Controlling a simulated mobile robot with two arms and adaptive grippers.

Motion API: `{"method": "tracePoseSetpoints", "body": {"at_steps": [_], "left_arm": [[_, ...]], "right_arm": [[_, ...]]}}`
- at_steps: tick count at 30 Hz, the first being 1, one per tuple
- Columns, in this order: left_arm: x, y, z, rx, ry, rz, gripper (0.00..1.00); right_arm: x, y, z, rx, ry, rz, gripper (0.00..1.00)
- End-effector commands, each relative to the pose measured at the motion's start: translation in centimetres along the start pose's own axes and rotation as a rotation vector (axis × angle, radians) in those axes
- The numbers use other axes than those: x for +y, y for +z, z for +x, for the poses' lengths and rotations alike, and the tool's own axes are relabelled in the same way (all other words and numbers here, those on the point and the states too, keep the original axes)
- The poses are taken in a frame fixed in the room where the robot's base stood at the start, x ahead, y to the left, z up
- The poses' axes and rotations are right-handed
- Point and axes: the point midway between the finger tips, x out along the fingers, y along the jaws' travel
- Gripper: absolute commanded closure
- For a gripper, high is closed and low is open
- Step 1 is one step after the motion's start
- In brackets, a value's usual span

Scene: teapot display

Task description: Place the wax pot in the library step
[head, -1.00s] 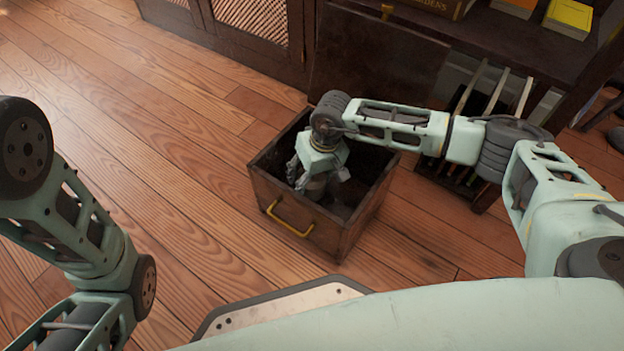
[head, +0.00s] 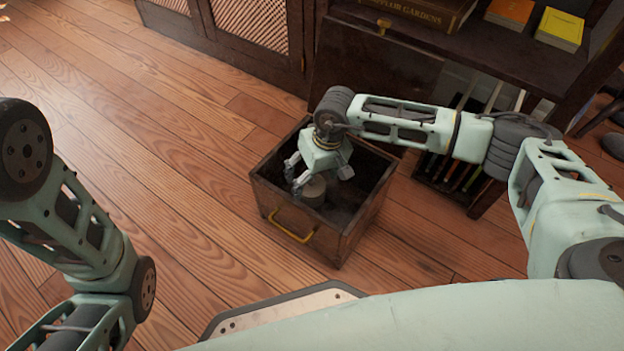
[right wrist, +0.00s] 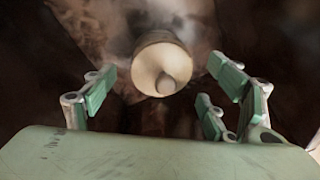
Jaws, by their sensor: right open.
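The wax pot (head: 314,190), a small pale round pot with a knobbed lid, stands inside the open dark wooden library step (head: 326,243), a box with a brass handle on its front. My right gripper (head: 318,177) is open just above the pot, its fingers spread to either side. In the right wrist view the pot (right wrist: 158,62) sits between and beyond the open fingers, apart from them. My left arm shows at the left edge of the head view, but its gripper is out of view.
A dark cabinet (head: 375,80) stands behind the box, with yellow (head: 561,29) and orange (head: 510,12) books on its shelf. A rack (head: 455,175) of long-handled things stands right of the box. The plank floor (head: 170,150) to the left is clear.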

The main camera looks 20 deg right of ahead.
Motion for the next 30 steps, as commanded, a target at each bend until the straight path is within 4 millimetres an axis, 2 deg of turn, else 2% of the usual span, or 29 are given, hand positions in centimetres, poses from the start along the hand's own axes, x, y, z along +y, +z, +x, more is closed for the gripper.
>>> {"method": "tracePoseSetpoints", "body": {"at_steps": [1, 3, 10, 15, 30], "left_arm": [[-0.3, 0.5, 1.4, 0.000, 0.000, 0.000, 1.00], [-0.5, 0.8, 2.3, 0.000, 0.000, 0.000, 1.00], [-0.8, 1.4, 4.0, 0.001, 0.000, 0.000, 1.00], [-0.9, 1.5, 4.3, 0.001, 0.000, 0.000, 1.00], [-0.9, 1.5, 4.2, 0.000, 0.000, 0.000, 1.00]], "right_arm": [[0.0, -0.2, -2.1, 0.002, 0.001, 0.001, 0.22], [-0.1, -0.1, -3.6, 0.002, -0.001, 0.000, 0.22], [0.0, -0.1, -7.0, 0.001, 0.000, 0.000, 0.22], [0.0, 0.0, -7.8, 0.000, -0.001, 0.000, 0.22], [0.0, 0.0, -7.8, 0.000, -0.001, 0.000, 0.22]]}}
